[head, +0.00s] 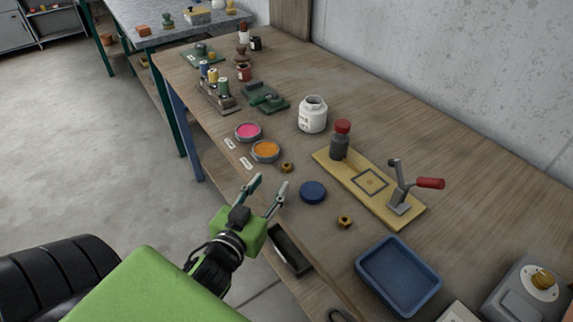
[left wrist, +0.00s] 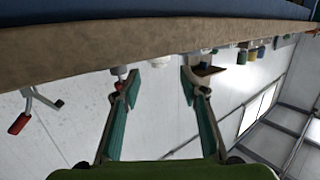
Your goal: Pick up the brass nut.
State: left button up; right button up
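Two small brass-coloured nuts lie on the wooden bench in the head view. One nut (head: 287,167) is just right of the orange dish; the other nut (head: 345,222) is between the blue lid and the blue tray. I cannot tell which one the task names. My left gripper (head: 268,184) is open and empty at the bench's front edge, its fingertips a little below and left of the nearer nut. In the left wrist view the two fingers (left wrist: 155,78) are spread wide with nothing between them, and neither nut can be made out. My right gripper is not in view.
On the bench (head: 450,150) are an orange dish (head: 265,150), a pink dish (head: 248,131), a blue lid (head: 312,192), a blue tray (head: 398,275), a white jar (head: 313,114) and a yellow board (head: 333,166) with a red-handled clamp (head: 430,183). Bare wood surrounds both nuts.

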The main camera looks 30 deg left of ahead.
aim_at(285, 169)
pick_arm(q)
jog(key=x, duration=0.3)
jog(key=shift+f, duration=0.1)
jog(key=shift+w+p, duration=0.3)
jog(key=shift+w, duration=0.1)
jog(key=x, duration=0.4)
jog(key=shift+w+d+f+p, duration=0.15)
jog(key=shift+d+f+p, duration=0.1)
jog(key=shift+p, duration=0.1)
grip_shut()
